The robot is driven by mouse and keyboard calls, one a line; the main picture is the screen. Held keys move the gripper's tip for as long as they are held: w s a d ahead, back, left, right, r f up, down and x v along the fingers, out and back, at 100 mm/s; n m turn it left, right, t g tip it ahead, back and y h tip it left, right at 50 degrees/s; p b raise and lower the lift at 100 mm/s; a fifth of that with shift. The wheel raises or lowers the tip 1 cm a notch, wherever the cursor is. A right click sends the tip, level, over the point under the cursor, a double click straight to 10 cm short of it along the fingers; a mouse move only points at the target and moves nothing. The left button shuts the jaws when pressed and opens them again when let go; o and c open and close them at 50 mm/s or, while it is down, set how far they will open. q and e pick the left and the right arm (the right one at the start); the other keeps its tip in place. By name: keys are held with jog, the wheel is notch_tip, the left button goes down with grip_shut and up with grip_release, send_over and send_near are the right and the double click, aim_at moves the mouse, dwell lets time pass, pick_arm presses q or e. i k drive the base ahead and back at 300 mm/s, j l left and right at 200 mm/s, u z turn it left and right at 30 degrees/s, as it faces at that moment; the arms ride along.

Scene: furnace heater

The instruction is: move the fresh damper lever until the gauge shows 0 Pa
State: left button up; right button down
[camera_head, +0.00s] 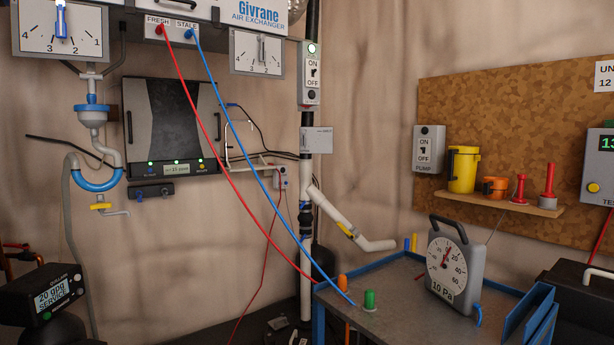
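The air exchanger (255,16) hangs on the wall at upper left, with FRESH and STALE ports at its middle. A lever with a blue handle (61,20) stands about upright on the left dial (35,42), nearer the FRESH label. A grey lever (262,48) stands about upright on the right dial (240,45), nearer STALE. Both dials are numbered 1 to 4. Neither of my grippers is in view.
A red hose (212,133) and a blue hose (240,133) run from the ports down to the cart (395,305). An ON/OFF switch (311,75) sits beside the right dial. A funnel trap (92,115) hangs below the left dial. A pump switch (428,148) is at right.

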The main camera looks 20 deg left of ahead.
aim_at(60, 29)
jog(key=u, duration=1.2)
